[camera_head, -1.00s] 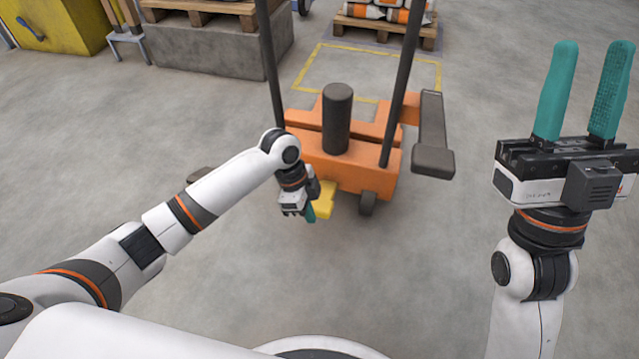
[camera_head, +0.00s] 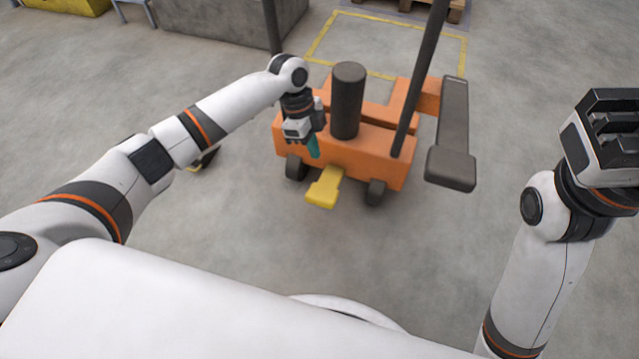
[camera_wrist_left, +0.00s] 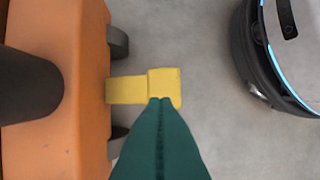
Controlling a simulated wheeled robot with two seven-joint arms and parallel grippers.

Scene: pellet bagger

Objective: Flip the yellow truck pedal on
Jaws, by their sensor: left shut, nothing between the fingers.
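The yellow pedal (camera_head: 324,188) sticks out low from the near side of the orange truck (camera_head: 362,165), between its two small dark wheels. It also shows in the left wrist view (camera_wrist_left: 164,86). My left gripper (camera_head: 314,150) is shut and empty, with its green fingers pointing down. In the head view it is in front of the orange body, above the pedal. In the left wrist view the fingertips (camera_wrist_left: 161,101) overlap the pedal's wide end; I cannot tell whether they touch it.
The truck has a dark cylinder (camera_head: 347,100), dark uprights (camera_head: 420,80) and a dark arm with a block (camera_head: 451,168) on its right. A grey concrete block (camera_head: 220,22) stands behind. The floor in front of the truck is clear.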

